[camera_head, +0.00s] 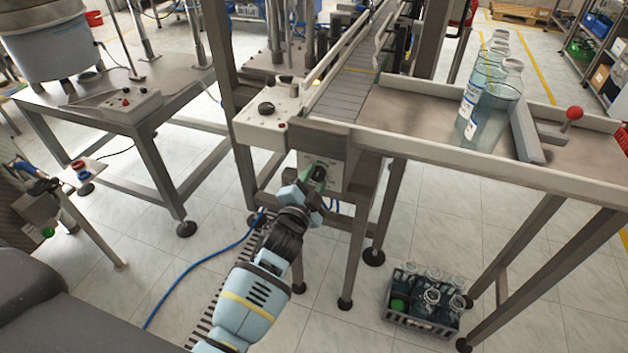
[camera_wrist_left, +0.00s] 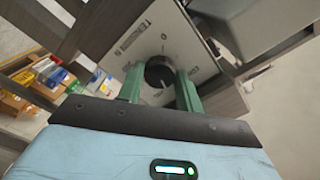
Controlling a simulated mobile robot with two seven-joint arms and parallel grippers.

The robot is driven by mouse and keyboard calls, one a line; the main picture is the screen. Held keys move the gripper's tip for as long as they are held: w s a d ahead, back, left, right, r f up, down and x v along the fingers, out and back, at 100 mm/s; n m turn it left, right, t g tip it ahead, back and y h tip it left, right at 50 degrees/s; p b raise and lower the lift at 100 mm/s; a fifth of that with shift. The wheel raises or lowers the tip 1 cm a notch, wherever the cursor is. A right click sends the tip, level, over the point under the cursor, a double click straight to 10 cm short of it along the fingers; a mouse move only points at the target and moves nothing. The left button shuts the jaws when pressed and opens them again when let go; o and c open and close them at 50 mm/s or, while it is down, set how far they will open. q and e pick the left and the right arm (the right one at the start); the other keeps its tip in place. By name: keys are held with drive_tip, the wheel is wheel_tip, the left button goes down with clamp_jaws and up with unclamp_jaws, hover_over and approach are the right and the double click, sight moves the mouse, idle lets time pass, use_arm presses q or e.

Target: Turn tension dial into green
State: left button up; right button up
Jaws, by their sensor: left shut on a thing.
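The tension dial (camera_head: 318,173) is a dark round knob on a light panel (camera_head: 333,166) under the end of the conveyor. My left gripper (camera_head: 313,180) is at the panel with its green fingers on the dial. In the left wrist view the dial (camera_wrist_left: 160,73) sits between the two green fingers (camera_wrist_left: 160,88), one on each side, and the gripper is shut on it. The scale marks on the panel are too small to read, and I cannot tell where the dial points. My right gripper is not in view.
A control box (camera_head: 274,109) with a black knob stands above the panel beside the conveyor (camera_head: 349,85). Large bottles (camera_head: 492,105) stand on the steel table at right. A crate of bottles (camera_head: 428,303) is on the floor. A blue cable (camera_head: 196,266) runs across the floor.

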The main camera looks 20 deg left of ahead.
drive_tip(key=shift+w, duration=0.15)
use_arm(q)
drive_tip(key=o, duration=1)
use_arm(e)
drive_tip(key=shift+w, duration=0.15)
use_arm(q)
drive_tip(key=shift+s, duration=0.25)
drive_tip(key=s, duration=0.7)
drive_tip(key=shift+s+a, duration=0.1)
drive_tip(key=shift+s, duration=0.1)
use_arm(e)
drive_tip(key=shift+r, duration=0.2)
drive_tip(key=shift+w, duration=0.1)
